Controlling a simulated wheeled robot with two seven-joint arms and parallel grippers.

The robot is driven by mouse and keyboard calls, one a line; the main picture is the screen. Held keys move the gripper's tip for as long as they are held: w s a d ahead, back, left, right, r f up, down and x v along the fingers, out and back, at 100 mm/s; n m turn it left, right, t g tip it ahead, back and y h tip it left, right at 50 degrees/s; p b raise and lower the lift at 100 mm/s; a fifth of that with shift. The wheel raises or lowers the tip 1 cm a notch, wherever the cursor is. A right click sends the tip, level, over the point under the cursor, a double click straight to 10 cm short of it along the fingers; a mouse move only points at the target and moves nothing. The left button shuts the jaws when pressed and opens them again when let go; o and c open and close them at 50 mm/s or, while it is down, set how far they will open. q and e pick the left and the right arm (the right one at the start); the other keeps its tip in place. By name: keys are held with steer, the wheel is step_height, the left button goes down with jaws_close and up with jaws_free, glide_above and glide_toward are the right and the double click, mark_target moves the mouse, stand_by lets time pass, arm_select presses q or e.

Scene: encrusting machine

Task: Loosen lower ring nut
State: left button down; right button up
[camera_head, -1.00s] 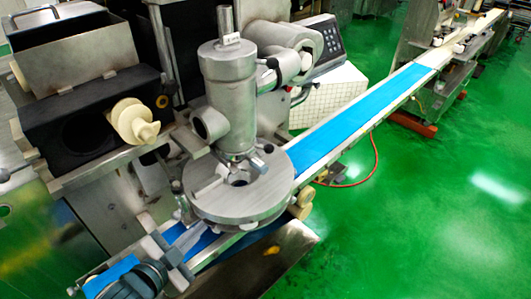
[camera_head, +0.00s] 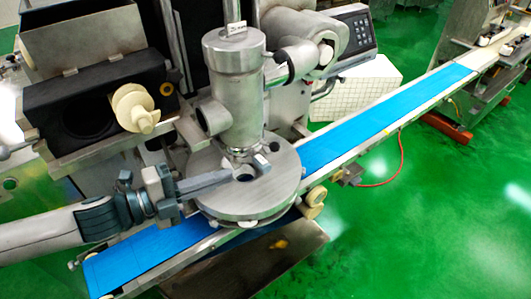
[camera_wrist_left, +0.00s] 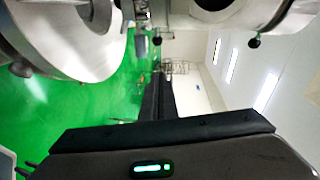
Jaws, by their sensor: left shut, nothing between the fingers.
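The steel machine head has an upright metal cylinder (camera_head: 236,105) standing over a flat round disc (camera_head: 225,205). The lower ring nut (camera_head: 243,153) seems to be the band at the cylinder's foot, with a small block-like lug (camera_head: 261,162) at its right. My left gripper (camera_head: 231,176) reaches in from the left over the disc. Its long fingers are shut and empty, with their tips by the dark opening below the cylinder. I cannot tell whether they touch the lug. In the left wrist view the disc (camera_wrist_left: 75,35) fills the upper left. My right gripper is not in view.
A blue conveyor belt (camera_head: 390,108) runs under the disc from lower left to upper right. A cream auger (camera_head: 133,108) sticks out of the black housing at left. A side pipe (camera_head: 295,60) and a keypad box (camera_head: 347,32) stand behind. Green floor is open at right.

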mark_target(262, 163)
arm_select(q)
steer(key=shift+d, duration=0.1)
steer(key=shift+w+a+f+p+x, duration=0.1)
steer(key=shift+w+a+p+x, duration=0.25)
steer(key=shift+p+x, duration=1.25)
steer(key=shift+w+a+f+p+x, duration=0.15)
steer(key=shift+w+p+x, duration=0.3)
steer(key=shift+x, duration=2.2)
steer(key=shift+w+a+p+x, duration=0.4)
steer(key=shift+p+x, duration=0.6)
steer(key=shift+x, duration=1.15)
